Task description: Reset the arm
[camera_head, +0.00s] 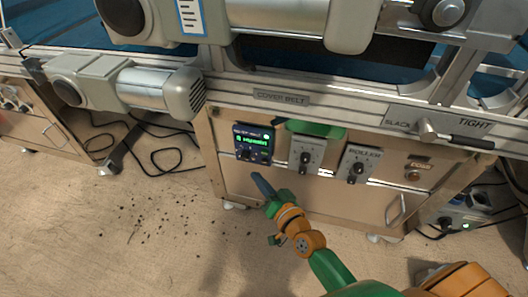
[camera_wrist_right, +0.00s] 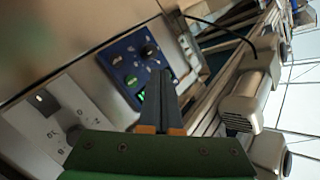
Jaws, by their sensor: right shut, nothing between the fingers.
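My right arm reaches in from the lower right in the head view, with green and orange links. Its gripper (camera_head: 261,183) is shut and empty, pointing up and left just below the control box with the lit green display (camera_head: 253,144). In the right wrist view the dark fingers (camera_wrist_right: 160,88) are together, with nothing between them. They overlap the lower right part of the blue display panel (camera_wrist_right: 132,64) in that picture; whether they touch it I cannot tell. My left gripper is in neither view.
Knob boxes (camera_head: 307,153) and the roller box (camera_head: 356,164) sit on the cabinet right of the display. A lever (camera_head: 455,137) sticks out at the SLACK/TIGHT plate. Motors (camera_head: 130,88) jut out above. Open floor (camera_head: 150,240) with dark specks lies at the lower left.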

